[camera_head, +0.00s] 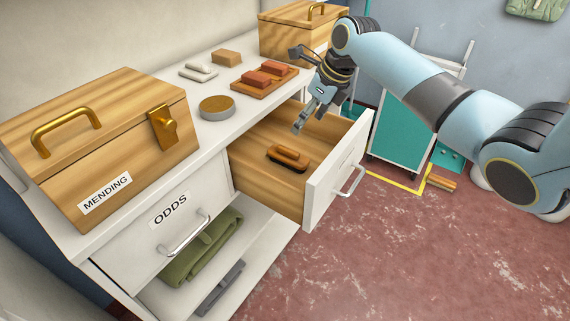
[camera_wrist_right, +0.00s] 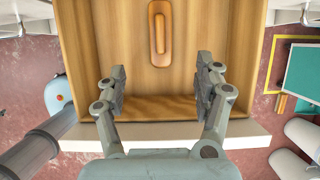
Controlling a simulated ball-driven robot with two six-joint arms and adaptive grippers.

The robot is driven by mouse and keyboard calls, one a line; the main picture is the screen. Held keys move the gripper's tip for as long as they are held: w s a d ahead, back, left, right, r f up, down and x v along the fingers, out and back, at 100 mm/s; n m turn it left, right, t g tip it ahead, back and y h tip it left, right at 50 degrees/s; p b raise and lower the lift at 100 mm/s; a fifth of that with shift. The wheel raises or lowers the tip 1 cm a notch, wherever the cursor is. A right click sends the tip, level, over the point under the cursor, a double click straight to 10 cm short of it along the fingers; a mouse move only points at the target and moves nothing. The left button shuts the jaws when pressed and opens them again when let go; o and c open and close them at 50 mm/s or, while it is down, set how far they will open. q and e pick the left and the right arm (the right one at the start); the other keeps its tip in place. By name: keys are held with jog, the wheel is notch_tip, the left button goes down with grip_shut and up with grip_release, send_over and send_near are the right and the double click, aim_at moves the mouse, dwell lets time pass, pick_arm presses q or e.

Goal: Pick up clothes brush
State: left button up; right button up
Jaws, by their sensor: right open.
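The clothes brush (camera_head: 289,157) lies on the floor of the open drawer (camera_head: 256,176). It has a wooden back with dark bristles beneath. In the right wrist view the brush (camera_wrist_right: 160,33) lies upright in the picture, beyond the fingertips. My right gripper (camera_head: 301,125) hangs above the drawer, over and apart from the brush. In the right wrist view the gripper (camera_wrist_right: 161,78) is open and empty, with its fingers on either side of the brush's line. My left gripper is not in view.
The drawer front (camera_head: 337,170) stands out to the right. On the worktop are a wooden MENDING box (camera_head: 100,140), a round tin (camera_head: 217,107), reddish blocks on a board (camera_head: 264,80) and another wooden box (camera_head: 295,35). The ODDS drawer (camera_head: 178,222) is closed. The floor (camera_head: 400,250) is mostly clear.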

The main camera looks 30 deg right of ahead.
aim_at(292, 151)
notch_tip(292, 151, down, 4)
jog(key=b, duration=0.2)
jog(key=shift+w+f+b, duration=0.15)
jog(key=shift+f+b, duration=0.05)
jog(key=shift+b, duration=0.15)
jog(key=b+x, duration=0.1)
jog(key=x, duration=0.3)
jog(key=shift+w+a+f, duration=0.15)
jog(key=shift+f, duration=0.1)
jog(key=b+x, duration=0.2)
jog(key=x, duration=0.3)
jog(key=shift+w+f, duration=0.1)
jog(key=shift+w, duration=0.15)
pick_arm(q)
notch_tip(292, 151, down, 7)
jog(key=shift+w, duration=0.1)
pick_arm(e)
jog(key=c, duration=1.3)
